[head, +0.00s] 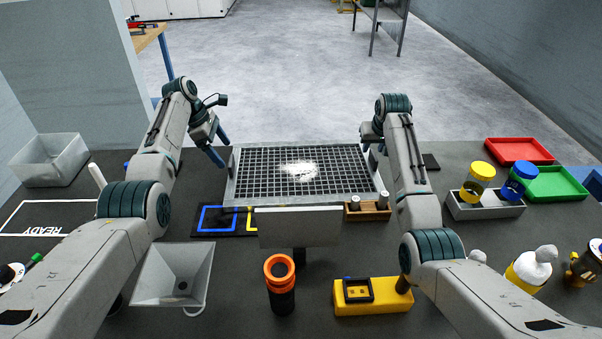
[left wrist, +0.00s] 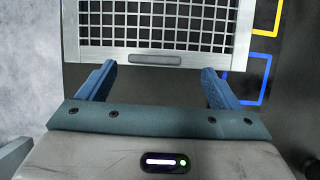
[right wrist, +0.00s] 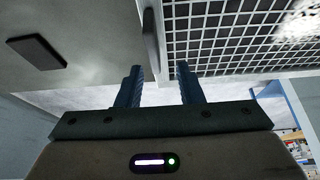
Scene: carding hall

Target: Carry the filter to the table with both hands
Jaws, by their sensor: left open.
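The filter (head: 232,185) is a flat grey frame with a dark wire grid and a patch of white powder on it. It lies at the far edge of the dark bench (head: 225,260). My left gripper (head: 220,160) is open at its left end. In the left wrist view, the filter's bar handle (left wrist: 155,59) lies just ahead of the two spread fingers (left wrist: 158,80). My right gripper (head: 371,150) is at the filter's right end, mostly hidden by its arm. In the right wrist view, its fingers (right wrist: 159,72) stand apart, with the side handle (right wrist: 151,38) in front of the gap.
A grey panel on a post (head: 298,228) stands before the filter. Near it are a wooden block with pegs (head: 366,214), an orange-topped cylinder (head: 280,285) and a yellow fixture (head: 380,300). A wooden-topped table (head: 148,38) stands far left, past open floor (head: 270,60).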

